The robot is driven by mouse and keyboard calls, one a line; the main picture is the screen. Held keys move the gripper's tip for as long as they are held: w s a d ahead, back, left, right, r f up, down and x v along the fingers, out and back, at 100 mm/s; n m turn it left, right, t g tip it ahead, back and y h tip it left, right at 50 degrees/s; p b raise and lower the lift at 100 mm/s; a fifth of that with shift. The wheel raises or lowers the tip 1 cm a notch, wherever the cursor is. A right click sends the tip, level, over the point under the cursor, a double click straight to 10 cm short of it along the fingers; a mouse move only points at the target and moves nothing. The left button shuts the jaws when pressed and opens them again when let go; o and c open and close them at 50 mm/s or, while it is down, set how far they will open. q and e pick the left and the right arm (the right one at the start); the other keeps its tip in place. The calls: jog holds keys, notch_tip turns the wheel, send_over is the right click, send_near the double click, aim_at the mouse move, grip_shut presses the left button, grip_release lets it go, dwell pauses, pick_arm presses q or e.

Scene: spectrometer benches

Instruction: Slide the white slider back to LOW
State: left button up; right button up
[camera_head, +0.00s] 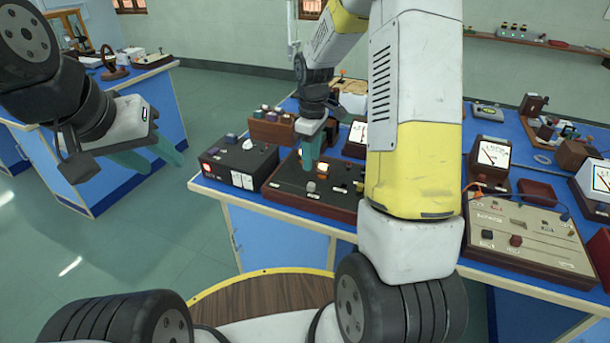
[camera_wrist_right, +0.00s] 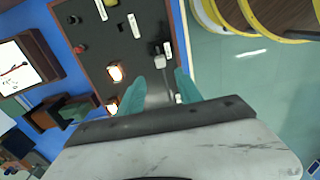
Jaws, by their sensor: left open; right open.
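A dark control panel (camera_head: 290,190) in a wooden frame lies at the bench's near edge; it also shows in the right wrist view (camera_wrist_right: 110,45). It carries pale slot-like strips, small knobs and lit lamps (camera_wrist_right: 115,73). A pale grey slider knob (camera_wrist_right: 156,62) stands near the panel's edge, close to my right fingertips; the head view shows it too (camera_head: 311,186). I cannot read LOW or any marking. My right gripper (camera_head: 309,163) is open and empty above the panel, fingers pointing down; its fingers show in the wrist view (camera_wrist_right: 171,70). My left gripper (camera_head: 160,158) is open and empty, away from the bench.
A black box (camera_head: 238,162) with knobs stands left of the panel. A cream panel (camera_head: 525,232) and a meter (camera_head: 491,155) stand to the right. Other instruments crowd the blue bench behind. My right arm hides part of the bench. The floor at left is clear.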

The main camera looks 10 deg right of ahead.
aim_at(311, 184)
jog(key=shift+s+f, duration=0.1)
jog(key=shift+f, duration=0.85)
notch_tip(311, 184, down, 7)
jog(key=shift+f, duration=0.1)
jog(key=shift+c, duration=0.2)
grip_shut()
dwell(0.7)
